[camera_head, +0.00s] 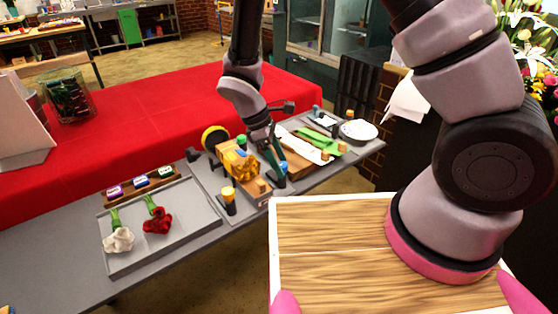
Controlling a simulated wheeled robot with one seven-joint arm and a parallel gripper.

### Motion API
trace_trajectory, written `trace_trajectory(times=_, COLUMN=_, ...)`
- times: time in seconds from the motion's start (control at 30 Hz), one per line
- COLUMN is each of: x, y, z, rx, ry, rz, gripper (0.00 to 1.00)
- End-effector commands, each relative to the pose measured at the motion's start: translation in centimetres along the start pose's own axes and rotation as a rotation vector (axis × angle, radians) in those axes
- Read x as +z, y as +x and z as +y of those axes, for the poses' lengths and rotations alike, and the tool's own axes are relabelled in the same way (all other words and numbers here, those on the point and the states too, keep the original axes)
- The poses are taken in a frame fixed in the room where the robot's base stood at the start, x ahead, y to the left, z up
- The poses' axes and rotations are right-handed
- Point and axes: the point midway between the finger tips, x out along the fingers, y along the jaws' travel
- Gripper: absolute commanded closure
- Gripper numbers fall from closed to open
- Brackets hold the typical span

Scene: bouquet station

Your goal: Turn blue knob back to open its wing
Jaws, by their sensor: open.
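The blue knob (281,169) stands near the front edge of the grey bench, to the right of a yellow-orange piece (235,162) on a wooden block. A slanted teal part rises just behind the knob; I cannot tell whether it belongs to my gripper or to the fixture. My gripper (268,145) points down from above, close behind and above the blue knob. It is open. Its fingertips are small and partly hidden among the parts, so I cannot tell whether they touch the knob. The position of the knob's wing is unclear.
Green and white pieces (318,140) and a white dish (358,130) lie right. A grey tray (175,241) holds a white and a red flower. A red-covered table (130,125) lies behind.

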Motion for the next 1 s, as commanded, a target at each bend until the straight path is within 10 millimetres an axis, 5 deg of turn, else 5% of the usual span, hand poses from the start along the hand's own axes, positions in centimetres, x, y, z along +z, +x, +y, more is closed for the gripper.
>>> trace_trajectory(times=0.07, x=0.0, y=-0.02, z=0.0, rx=0.0, ry=0.0, rz=0.0, gripper=0.31)
trace_trajectory(times=0.27, x=0.0, y=-0.04, z=0.01, rx=0.0, ry=0.0, rz=0.0, gripper=1.0)
trace_trajectory(times=0.67, x=-0.02, y=-0.06, z=0.14, rx=-0.023, ry=0.056, rz=0.002, gripper=1.0)
trace_trajectory(times=1.0, x=0.06, y=-0.04, z=0.41, rx=-0.12, ry=0.289, rz=0.001, gripper=1.0)
